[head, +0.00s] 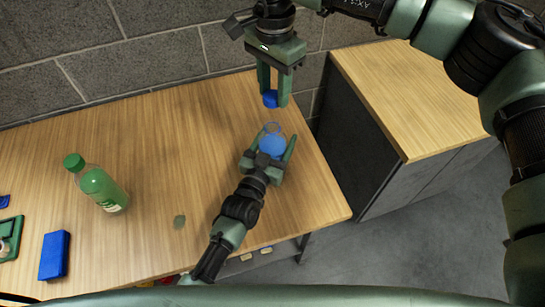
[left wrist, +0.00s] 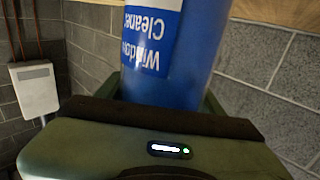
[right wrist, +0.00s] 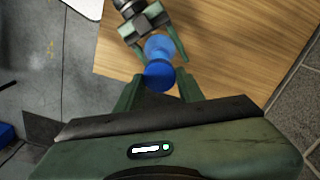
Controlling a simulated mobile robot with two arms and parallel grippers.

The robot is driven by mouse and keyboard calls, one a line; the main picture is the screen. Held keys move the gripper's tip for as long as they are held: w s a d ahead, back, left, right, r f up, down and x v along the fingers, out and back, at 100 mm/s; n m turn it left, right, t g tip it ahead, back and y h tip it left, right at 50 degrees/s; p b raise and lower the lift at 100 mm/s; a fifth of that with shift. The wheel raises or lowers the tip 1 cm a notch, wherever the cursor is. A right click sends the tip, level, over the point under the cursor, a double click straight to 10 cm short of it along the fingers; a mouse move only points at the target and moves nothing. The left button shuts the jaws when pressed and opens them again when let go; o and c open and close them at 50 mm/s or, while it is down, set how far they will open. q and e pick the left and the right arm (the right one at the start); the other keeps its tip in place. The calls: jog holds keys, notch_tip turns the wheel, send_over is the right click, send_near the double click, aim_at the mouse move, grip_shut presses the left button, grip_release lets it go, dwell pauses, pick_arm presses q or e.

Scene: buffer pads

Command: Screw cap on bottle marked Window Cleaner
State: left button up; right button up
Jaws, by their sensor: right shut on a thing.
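The Window Cleaner bottle (head: 272,144) is blue with a clear top. It stands near the table's right side, and its label (left wrist: 152,38) reads upside down in the left wrist view. My left gripper (head: 273,143) has its fingers on either side of the bottle, with small gaps visible. My right gripper (head: 271,98) points down from above and is shut on a blue cap (head: 270,99). The cap is above the bottle's mouth, apart from it in the head view. In the right wrist view the cap (right wrist: 159,76) overlaps the bottle (right wrist: 158,46).
A green bottle with a green cap (head: 98,188) stands on the table's left. A blue block (head: 54,255) and a green tray (head: 10,240) are at the left edge. A cabinet (head: 405,100) stands to the right. The table's (head: 150,130) middle is mostly clear.

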pick_arm(q)
grip_shut()
pick_arm(e)
send_over(273, 122)
jog(key=shift+d+f, duration=0.1)
jog(key=shift+f, duration=2.35)
jog(key=shift+f, duration=0.9)
jog(key=shift+f, duration=0.55)
